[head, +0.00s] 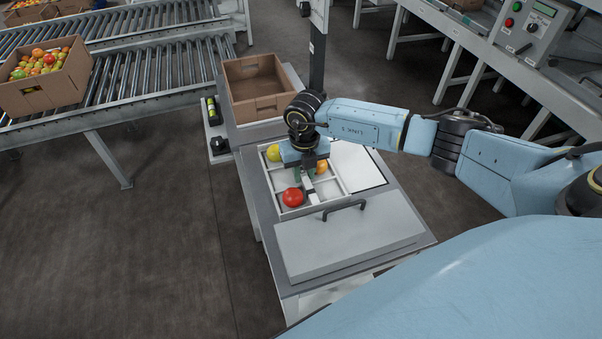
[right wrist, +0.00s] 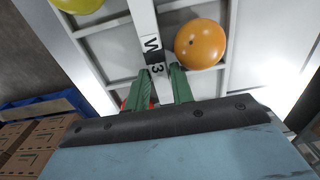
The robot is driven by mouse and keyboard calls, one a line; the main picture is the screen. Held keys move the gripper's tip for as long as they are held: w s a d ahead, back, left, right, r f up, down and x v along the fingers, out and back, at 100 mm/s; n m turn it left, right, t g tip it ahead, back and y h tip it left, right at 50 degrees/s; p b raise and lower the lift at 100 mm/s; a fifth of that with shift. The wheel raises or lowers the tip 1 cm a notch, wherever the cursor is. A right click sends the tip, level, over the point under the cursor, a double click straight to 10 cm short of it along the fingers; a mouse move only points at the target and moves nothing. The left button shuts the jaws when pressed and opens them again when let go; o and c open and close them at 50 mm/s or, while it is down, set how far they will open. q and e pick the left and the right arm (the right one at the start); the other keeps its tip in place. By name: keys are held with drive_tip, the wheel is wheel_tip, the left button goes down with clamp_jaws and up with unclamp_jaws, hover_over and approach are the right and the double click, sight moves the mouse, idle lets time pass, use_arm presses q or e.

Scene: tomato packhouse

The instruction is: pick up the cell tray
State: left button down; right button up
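The cell tray (head: 308,200) is a pale shallow tray divided into cells, with a raised central bar, on the grey cart. The bar also shows in the right wrist view (right wrist: 146,22), with a label marked W and 3. The tray holds a red tomato (head: 293,197), an orange tomato (head: 321,166) and a yellow-green tomato (head: 273,153) in separate cells. My right gripper (head: 309,176) is over the tray, pointing down. Its green fingers (right wrist: 163,70) are close on both sides of the bar and look shut on it. My left gripper is out of view.
An open cardboard box (head: 256,90) stands on the cart behind the tray. A grey lid-like panel with a dark handle (head: 343,209) lies in front. A white panel (head: 357,165) is right of the tray. A roller conveyor (head: 150,75) with a tomato box (head: 45,85) is at left.

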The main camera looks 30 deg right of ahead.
drive_tip(key=shift+f, duration=0.1)
clamp_jaws()
